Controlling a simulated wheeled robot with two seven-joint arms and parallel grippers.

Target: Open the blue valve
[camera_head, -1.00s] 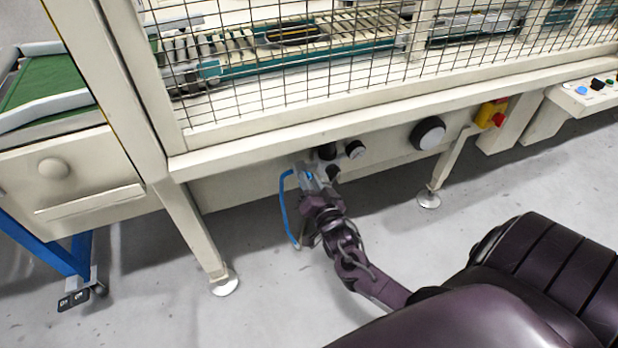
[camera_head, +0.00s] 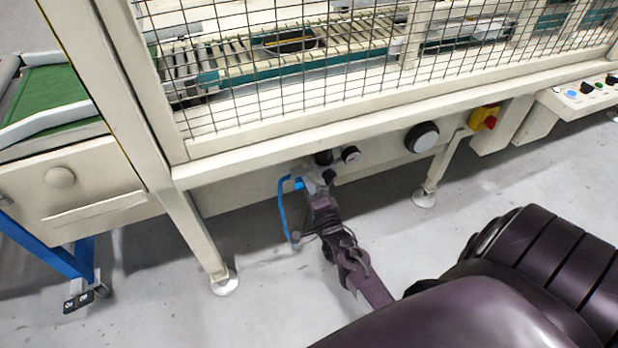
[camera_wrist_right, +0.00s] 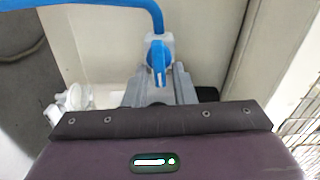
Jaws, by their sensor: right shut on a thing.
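The blue valve (camera_head: 299,184) sits under the front beam of the cream machine, beside a black-and-white gauge. In the right wrist view its blue handle (camera_wrist_right: 158,56) lies lengthwise between the fingertips, in front of a pale valve body. A blue hose (camera_head: 282,205) curves down from the valve; it also crosses the top of the right wrist view (camera_wrist_right: 95,3). My right gripper (camera_head: 313,183) reaches up to the valve and is shut on the handle. The fingers (camera_wrist_right: 159,78) hide the handle's lower end. My left gripper is not in view.
Near the valve are the gauge (camera_head: 351,154) and black knobs. A large black round fitting (camera_head: 422,137) and a yellow-red switch (camera_head: 484,118) are farther right. The machine's left leg (camera_head: 205,235) stands left of my arm. The grey floor below is clear.

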